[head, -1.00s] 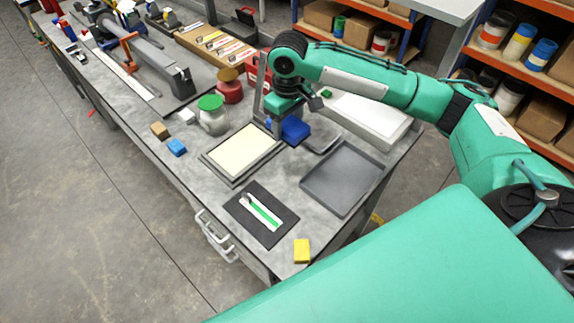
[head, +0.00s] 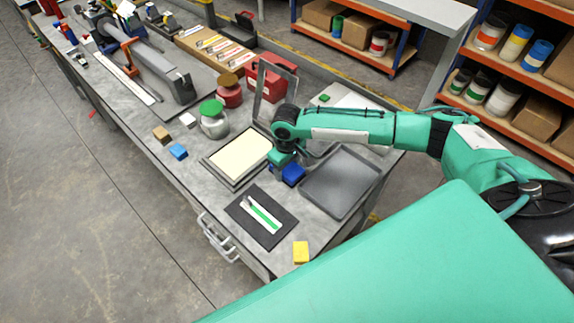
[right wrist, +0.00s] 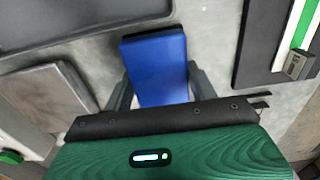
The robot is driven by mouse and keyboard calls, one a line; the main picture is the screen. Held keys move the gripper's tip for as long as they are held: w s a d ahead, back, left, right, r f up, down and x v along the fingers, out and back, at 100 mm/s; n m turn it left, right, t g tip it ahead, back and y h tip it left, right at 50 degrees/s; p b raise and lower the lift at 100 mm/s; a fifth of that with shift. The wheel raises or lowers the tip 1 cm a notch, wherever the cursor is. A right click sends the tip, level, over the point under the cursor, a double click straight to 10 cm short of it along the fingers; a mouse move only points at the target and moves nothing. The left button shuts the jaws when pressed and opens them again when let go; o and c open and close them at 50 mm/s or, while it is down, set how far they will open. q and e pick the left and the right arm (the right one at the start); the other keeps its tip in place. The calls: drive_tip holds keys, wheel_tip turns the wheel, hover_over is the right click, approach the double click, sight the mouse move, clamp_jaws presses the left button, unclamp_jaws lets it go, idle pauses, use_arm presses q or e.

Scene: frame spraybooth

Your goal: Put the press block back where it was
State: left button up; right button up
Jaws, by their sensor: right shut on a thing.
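The blue press block (head: 292,174) is at my right gripper (head: 283,167), between the framed cream panel (head: 205,167) and the dark grey tray (head: 340,183). In the right wrist view the blue block (right wrist: 157,62), with a dark far edge, sits between the two fingers of my right gripper (right wrist: 160,84), which is shut on it. The gripper hides part of the block in the head view. I cannot tell whether the block touches the bench or hangs just above it. My left gripper is not in view.
A black mat (head: 240,209) with a green-and-white strip lies at the front, with a yellow block (head: 301,252) at its right. A green-lidded jar (head: 213,120), a small blue block (head: 178,152) and a tan block (head: 161,134) stand left. Bare bench lies around the mat.

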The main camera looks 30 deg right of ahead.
drive_tip(key=o, duration=0.9)
drive_tip(key=shift+f, duration=0.1)
wheel_tip(320, 180, up, 12)
drive_tip(key=b, duration=0.3)
drive_tip(key=shift+r, duration=0.2)
